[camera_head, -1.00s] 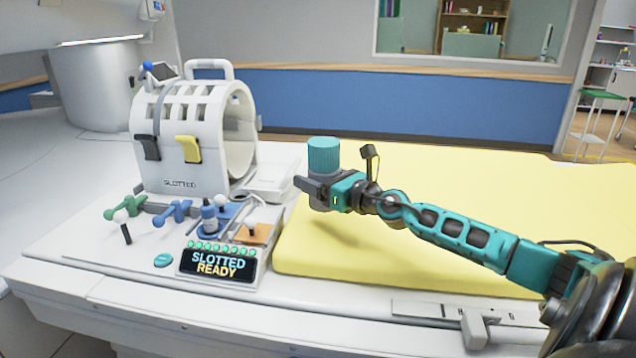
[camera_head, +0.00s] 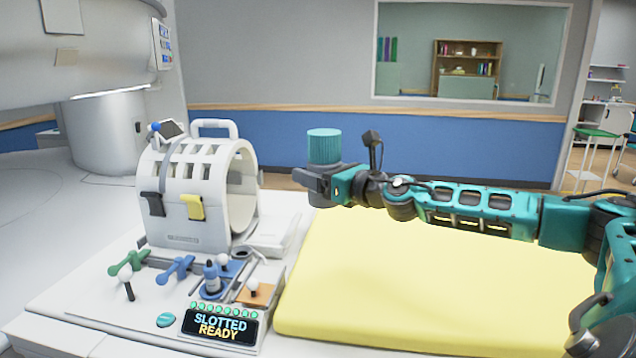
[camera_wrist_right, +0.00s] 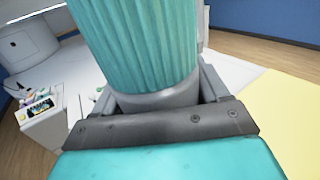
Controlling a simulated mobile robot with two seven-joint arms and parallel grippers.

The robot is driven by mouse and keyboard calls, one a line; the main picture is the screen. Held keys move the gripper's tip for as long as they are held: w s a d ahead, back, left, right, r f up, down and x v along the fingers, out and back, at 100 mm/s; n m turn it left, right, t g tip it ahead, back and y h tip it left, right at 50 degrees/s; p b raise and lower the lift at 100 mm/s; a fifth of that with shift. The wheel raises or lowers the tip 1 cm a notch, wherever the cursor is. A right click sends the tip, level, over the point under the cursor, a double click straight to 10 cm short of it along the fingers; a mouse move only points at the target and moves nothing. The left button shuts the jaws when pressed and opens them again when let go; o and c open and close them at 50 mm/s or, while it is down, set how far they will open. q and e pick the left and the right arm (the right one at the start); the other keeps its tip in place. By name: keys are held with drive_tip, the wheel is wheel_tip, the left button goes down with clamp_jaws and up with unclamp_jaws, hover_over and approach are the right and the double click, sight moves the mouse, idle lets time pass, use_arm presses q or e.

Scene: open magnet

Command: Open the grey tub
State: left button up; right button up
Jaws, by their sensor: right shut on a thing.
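The grey tub (camera_head: 322,172) has a ribbed teal lid (camera_head: 324,146) on top. It is upright and held in the air near the far left corner of the yellow mat. My right gripper (camera_head: 314,184) is shut on the tub's grey body, below the lid. In the right wrist view the teal lid (camera_wrist_right: 140,45) fills the upper middle, with a band of the grey body (camera_wrist_right: 160,103) between the fingers. The lid sits on the body with no gap that I can see. My left gripper is not in view.
The yellow mat (camera_head: 390,285) on the white table is bare. A white slotted coil (camera_head: 190,200) stands to the left.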

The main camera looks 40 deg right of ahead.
drive_tip(key=shift+r, duration=0.35)
drive_tip(key=o, duration=0.9)
clamp_jaws()
drive_tip(key=s+a+f+n+y, duration=0.1)
drive_tip(key=s+a+f, duration=0.3)
drive_tip(key=a+f, duration=0.55)
drive_tip(key=s+a+f+y, duration=0.1)
drive_tip(key=s+a+f, duration=0.45)
drive_tip(key=a, duration=0.75)
drive_tip(key=s+a+f+m+h, duration=0.2)
drive_tip(key=s+a+h, duration=0.1)
drive_tip(key=s+a, duration=0.1)
drive_tip(key=shift+s+f+h, duration=0.25)
drive_tip(key=shift+f+h, duration=0.1)
drive_tip(key=shift+h, duration=0.05)
